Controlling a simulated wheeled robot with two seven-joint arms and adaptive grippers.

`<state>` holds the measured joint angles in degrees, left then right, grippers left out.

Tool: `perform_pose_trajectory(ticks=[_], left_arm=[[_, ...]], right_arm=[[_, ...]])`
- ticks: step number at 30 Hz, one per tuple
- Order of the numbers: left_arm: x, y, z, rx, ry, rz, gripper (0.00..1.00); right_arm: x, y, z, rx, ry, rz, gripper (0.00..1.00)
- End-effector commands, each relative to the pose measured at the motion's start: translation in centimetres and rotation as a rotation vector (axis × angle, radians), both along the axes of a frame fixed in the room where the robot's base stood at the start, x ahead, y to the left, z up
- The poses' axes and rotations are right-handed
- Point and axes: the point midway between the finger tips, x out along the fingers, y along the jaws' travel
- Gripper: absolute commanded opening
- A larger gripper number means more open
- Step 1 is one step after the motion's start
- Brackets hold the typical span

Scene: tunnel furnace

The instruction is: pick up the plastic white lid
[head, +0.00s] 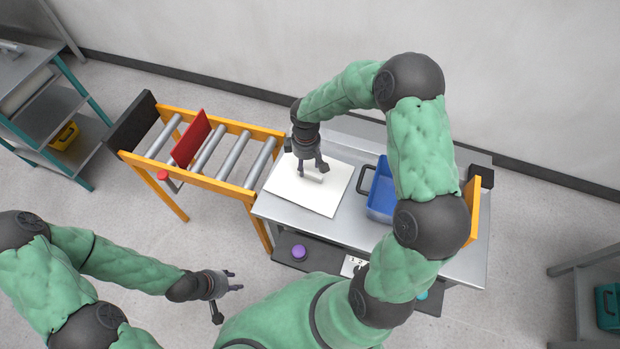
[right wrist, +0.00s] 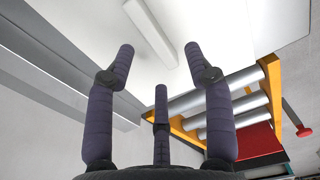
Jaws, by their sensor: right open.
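The white lid (head: 310,200) is a flat, square white plate with a bar handle (head: 313,177) on top. It lies on the left part of the grey metal table. My right gripper (head: 312,169) is over the lid, pointing down, its fingers spread near the handle. In the right wrist view, the lid (right wrist: 95,25) and its handle (right wrist: 150,32) show beyond the open, empty fingers (right wrist: 160,62). I cannot tell whether any fingertip touches the handle. My left gripper (head: 228,292) is open and empty, away from the table at the lower left.
A blue bin (head: 381,190) stands right of the lid on the metal table (head: 350,225). A yellow roller conveyor (head: 205,180) with a red plate (head: 191,139) adjoins the table's left side. A control panel with a purple button (head: 298,252) is along the front edge.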

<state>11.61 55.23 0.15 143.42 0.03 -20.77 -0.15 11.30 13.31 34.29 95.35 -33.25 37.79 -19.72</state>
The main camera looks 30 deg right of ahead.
Motion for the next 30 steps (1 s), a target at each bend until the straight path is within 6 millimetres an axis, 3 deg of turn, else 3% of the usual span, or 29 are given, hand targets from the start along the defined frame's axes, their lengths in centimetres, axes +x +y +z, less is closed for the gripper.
perform_pose_trajectory(ticks=[12, 20, 26, 30], left_arm=[[0.0, 0.0, -1.9, 0.000, 0.000, 0.000, 0.40], [0.0, 0.0, -1.9, 0.000, 0.000, 0.000, 0.40], [0.0, 0.0, -1.9, 0.000, 0.000, 0.000, 0.40], [0.0, 0.0, -1.9, 0.000, 0.000, 0.000, 0.40]], right_arm=[[-0.6, -0.9, -4.8, 0.000, 0.003, 0.002, 0.53], [-0.5, -0.9, -5.1, 0.000, 0.000, 0.001, 0.53], [-0.5, -0.9, -5.0, 0.000, 0.000, 0.001, 0.02], [-0.5, -0.9, -5.0, -0.001, -0.001, 0.001, 0.00]])
